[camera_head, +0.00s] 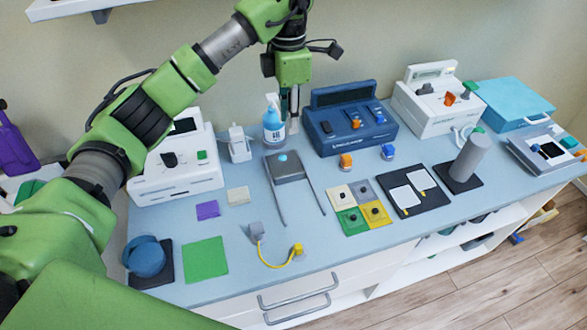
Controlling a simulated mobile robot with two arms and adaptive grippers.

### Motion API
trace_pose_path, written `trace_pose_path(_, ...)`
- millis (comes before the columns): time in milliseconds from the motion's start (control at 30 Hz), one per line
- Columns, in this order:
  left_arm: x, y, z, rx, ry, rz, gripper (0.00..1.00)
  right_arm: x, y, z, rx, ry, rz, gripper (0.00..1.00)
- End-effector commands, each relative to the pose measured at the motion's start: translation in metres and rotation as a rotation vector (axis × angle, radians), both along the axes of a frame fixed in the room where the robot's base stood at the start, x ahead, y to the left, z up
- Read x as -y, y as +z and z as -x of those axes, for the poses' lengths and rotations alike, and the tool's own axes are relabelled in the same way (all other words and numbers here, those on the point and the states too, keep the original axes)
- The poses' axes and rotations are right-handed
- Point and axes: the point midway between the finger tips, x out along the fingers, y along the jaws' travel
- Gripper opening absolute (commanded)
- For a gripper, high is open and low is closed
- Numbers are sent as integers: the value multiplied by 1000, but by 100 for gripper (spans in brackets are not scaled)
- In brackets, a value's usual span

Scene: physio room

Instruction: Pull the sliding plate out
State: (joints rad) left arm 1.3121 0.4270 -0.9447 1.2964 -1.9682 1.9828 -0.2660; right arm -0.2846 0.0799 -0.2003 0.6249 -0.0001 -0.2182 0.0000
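A grey plate (289,168) with a light-blue knob (283,157) on top sits at the back end of two thin dark rails (316,190), in the middle of the counter. The rails run from the plate towards the front of the counter. My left gripper (293,122) points down from above, behind the plate and between a blue-capped bottle and a dark blue device. It appears apart from the plate. My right gripper is not in view.
The bottle (273,128) stands close left of the gripper, the dark blue device (345,130) close right. A white device (175,172) is at left. Colored tiles (349,219) lie right of the rails, a yellow cable (268,262) in front. A drawer handle (300,290) is below.

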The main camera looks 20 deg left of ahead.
Motion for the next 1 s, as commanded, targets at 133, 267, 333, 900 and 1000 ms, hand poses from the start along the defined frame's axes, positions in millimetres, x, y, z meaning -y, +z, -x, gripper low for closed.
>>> trace_pose_path(133, 0, -26, 0, 1, 0, 1, 25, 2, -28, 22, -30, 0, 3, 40)
trace_pose_path(267, 0, -42, 0, 1, 0, 1, 25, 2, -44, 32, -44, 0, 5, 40)
trace_pose_path(333, 0, -49, 0, 1, 0, 1, 25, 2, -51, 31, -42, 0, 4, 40)
trace_pose_path(900, 0, -122, 2, -7, 0, 1, 25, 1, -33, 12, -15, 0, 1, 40)
trace_pose_path(1000, 0, -142, 2, -5, 0, 1, 25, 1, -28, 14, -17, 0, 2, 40)
